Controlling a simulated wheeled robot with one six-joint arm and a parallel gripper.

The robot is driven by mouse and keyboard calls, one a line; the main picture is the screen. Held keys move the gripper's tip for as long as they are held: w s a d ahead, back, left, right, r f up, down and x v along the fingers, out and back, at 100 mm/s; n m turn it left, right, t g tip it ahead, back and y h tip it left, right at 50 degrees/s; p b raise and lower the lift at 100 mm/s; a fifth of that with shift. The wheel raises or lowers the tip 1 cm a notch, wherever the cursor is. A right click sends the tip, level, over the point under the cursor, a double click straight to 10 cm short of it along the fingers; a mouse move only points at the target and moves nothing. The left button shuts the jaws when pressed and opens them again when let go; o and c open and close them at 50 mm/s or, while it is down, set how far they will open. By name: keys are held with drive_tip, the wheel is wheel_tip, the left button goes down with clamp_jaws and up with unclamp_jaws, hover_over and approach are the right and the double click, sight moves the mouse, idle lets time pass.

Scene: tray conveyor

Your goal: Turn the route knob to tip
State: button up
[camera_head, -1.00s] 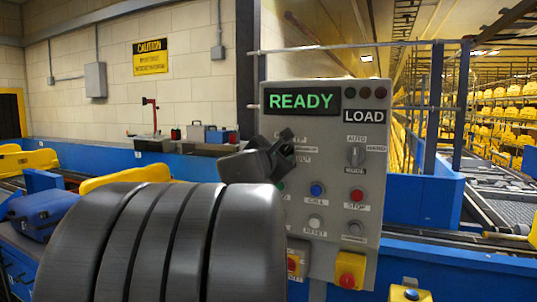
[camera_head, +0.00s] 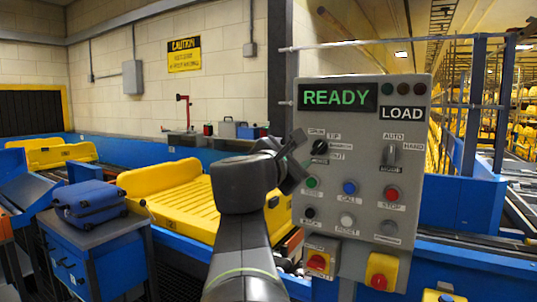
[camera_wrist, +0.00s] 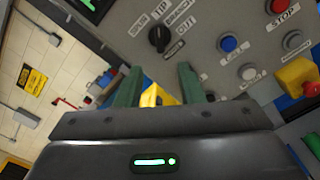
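The route knob (camera_head: 320,147) is a round black knob at the upper left of the grey control panel (camera_head: 414,150), with small labels around it, one reading TIP. I cannot tell for certain which label it points to. It also shows in the wrist view (camera_wrist: 159,38), beyond the fingers. My gripper (camera_head: 299,158) is beside the panel, just left of and below the knob in the head view. In the wrist view its two green fingers (camera_wrist: 160,86) are apart with nothing between them, and the knob is clear of them.
The panel display (camera_head: 338,96) reads READY, with a LOAD plate beside it. An AUTO/HAND selector (camera_head: 391,154), a blue CALL button (camera_head: 350,187) and a red STOP button (camera_head: 392,193) are close by. A yellow tray (camera_head: 185,205) and a blue suitcase (camera_head: 90,201) are at the left.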

sight(317, 149)
drive_tip(key=shift+v, duration=1.2)
drive_tip(key=shift+w, duration=0.1)
drive_tip(key=x, duration=1.3)
drive_tip(key=shift+w+d, duration=0.2)
drive_tip(key=shift+w, duration=0.05)
drive_tip(key=shift+s, duration=0.1)
